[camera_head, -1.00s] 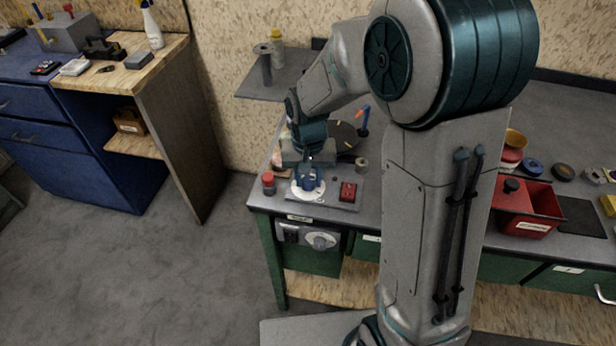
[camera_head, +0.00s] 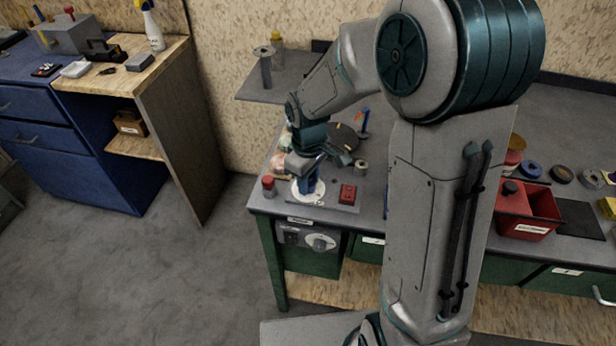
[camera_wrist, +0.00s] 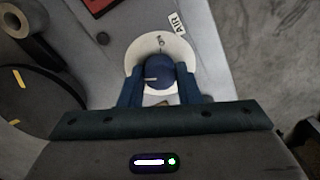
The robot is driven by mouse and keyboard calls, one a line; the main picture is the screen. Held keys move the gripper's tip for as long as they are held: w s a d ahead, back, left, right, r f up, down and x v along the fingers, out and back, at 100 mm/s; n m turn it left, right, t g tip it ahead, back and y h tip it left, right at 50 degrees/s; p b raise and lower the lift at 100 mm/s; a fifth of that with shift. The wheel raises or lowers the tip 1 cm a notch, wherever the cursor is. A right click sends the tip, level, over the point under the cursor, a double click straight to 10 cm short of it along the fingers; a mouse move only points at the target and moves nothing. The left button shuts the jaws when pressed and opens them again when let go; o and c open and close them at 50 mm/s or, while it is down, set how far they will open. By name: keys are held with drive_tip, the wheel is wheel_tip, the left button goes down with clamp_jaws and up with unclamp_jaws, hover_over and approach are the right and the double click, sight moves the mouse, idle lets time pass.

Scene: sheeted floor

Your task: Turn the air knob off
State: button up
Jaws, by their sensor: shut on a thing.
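The air knob (camera_wrist: 158,68) is a round blue knob with a pale pointer line, on a white round dial (camera_wrist: 142,48) beside an "AIR" label (camera_wrist: 176,22) in the wrist view. My gripper (camera_wrist: 159,76) has its two blue fingers on either side of the knob, shut on it. In the head view my gripper (camera_head: 309,188) points down onto the white dial (camera_head: 303,196) at the front left corner of the grey bench; the knob itself is hidden there by the fingers.
A dark round plate (camera_head: 342,137) lies behind. A red bin (camera_head: 530,207) stands farther right.

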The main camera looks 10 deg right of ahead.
sight(309, 182)
drive_tip(key=n+p, duration=0.1)
drive_tip(key=n, duration=0.3)
drive_tip(key=shift+r+n, duration=0.1)
drive_tip(key=shift+n, duration=0.2)
drive_tip(key=shift+w, duration=0.1)
idle(0.4)
drive_tip(key=o, duration=1)
wheel_tip(309, 182, up, 14)
drive_tip(key=shift+f, duration=0.15)
